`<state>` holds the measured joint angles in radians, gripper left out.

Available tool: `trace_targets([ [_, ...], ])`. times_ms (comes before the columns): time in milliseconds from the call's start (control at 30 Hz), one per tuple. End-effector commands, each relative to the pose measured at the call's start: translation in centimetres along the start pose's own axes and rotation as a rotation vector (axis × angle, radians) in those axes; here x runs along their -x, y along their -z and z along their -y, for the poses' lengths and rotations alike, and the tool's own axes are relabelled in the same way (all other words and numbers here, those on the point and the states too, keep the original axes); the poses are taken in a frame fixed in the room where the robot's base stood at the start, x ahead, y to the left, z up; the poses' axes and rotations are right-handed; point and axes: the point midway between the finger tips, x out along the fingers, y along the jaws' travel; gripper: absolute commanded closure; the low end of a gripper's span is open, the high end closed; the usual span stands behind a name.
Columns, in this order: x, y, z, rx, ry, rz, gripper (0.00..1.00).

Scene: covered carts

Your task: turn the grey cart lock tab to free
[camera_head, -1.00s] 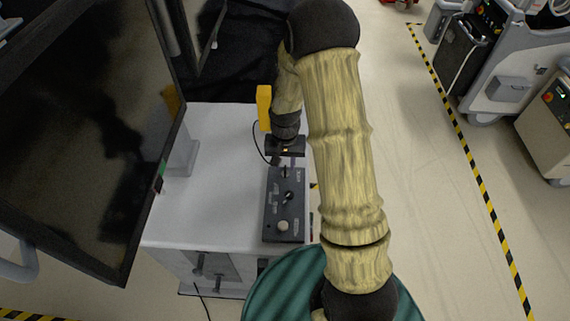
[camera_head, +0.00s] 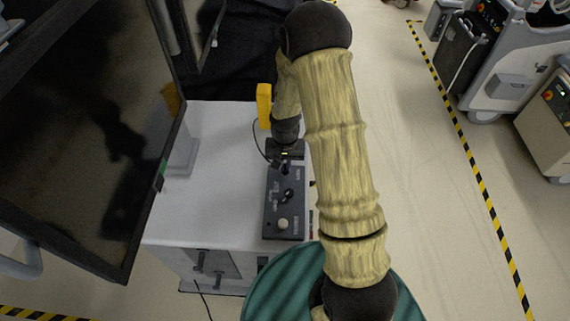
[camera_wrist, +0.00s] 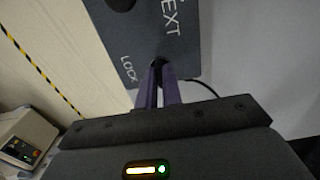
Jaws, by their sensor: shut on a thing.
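A dark control panel (camera_head: 284,213) with white lettering lies on top of the white cart. In the wrist view the panel (camera_wrist: 205,40) shows the word LOCK beside my fingertips. My gripper (camera_head: 287,166) is at the panel's far end, reaching down from above. In the wrist view the purple fingers of my gripper (camera_wrist: 158,70) are close together, shut on the lock tab at the panel's edge. The tab is almost wholly hidden between the fingers, so its angle cannot be told.
The panel also carries a black switch (camera_head: 287,196) and a pale round knob (camera_head: 283,224). A large dark monitor (camera_head: 85,130) stands at the left. A yellow block (camera_head: 264,106) is behind my gripper. A thin cable runs beside the panel. Open floor lies to the right.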

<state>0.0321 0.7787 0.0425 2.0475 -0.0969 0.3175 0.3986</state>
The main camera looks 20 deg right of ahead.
Motion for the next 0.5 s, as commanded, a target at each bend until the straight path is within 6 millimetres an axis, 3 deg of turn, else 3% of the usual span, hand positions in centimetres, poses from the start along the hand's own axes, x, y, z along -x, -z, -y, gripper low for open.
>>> trace_targets([
  [500,0.00,0.04,0.13,0.223,0.002,-0.002,1.00],
])
